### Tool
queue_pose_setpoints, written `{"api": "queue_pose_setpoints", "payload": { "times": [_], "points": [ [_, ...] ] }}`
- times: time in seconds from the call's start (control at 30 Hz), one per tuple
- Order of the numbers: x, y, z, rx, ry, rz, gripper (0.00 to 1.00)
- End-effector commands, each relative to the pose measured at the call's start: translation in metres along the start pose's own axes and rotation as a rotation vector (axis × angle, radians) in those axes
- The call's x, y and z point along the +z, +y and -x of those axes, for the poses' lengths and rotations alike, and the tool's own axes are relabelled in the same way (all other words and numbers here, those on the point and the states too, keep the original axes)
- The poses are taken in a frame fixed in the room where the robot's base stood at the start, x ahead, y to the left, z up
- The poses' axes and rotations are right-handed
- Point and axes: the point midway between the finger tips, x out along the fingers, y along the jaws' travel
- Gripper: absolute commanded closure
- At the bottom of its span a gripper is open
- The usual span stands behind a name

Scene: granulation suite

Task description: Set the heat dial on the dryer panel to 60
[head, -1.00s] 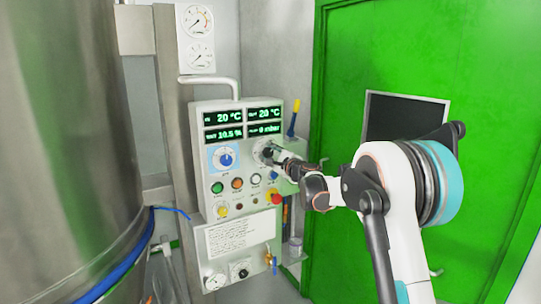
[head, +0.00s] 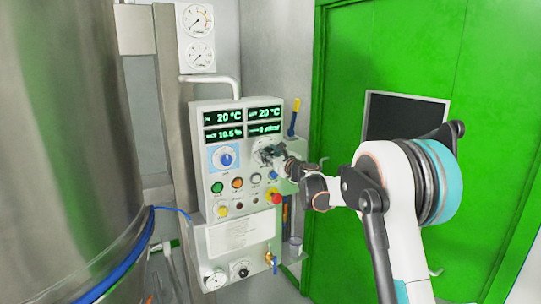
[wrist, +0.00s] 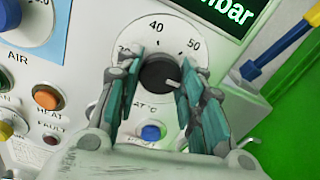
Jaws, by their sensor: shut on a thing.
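The heat dial is a black round knob (wrist: 157,74) on a white scale plate (wrist: 153,27) in the wrist view. The numbers 40 and 50 are readable, and 30 is partly covered. The knob's white pointer mark points to the lower right, past 50, toward the right finger. The finger hides the scale there, so I cannot read the exact setting. My gripper (wrist: 155,85) has its teal-padded fingers on both sides of the knob and is shut on it. In the head view my gripper (head: 268,155) covers most of the dial on the dryer panel (head: 205,170).
A blue air dial (head: 226,158) sits left of the heat dial. Below are several coloured buttons and a red emergency knob (head: 274,196). A blue button (wrist: 151,132) lies just under my fingers. A steel vessel (head: 60,150) stands left, a green door (head: 400,50) right.

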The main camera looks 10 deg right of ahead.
Motion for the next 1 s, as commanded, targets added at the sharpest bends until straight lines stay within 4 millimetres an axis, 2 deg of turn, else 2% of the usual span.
{"api": "queue_pose_setpoints", "payload": {
  "times": [0.67, 0.7, 0.77, 0.8, 1.0],
  "points": [
    [-0.0018, 0.0006, 0.0006, 0.001, 0.001, -0.062, 0.88],
    [-0.0018, 0.0007, 0.0006, 0.001, 0.001, -0.062, 0.6],
    [-0.0016, 0.0006, 0.0005, 0.001, 0.001, -0.062, 0.46],
    [-0.0015, 0.0006, 0.0004, 0.001, 0.001, -0.062, 0.44],
    [-0.0009, 0.0005, 0.0002, 0.001, 0.0, -0.062, 0.44]
  ]
}}
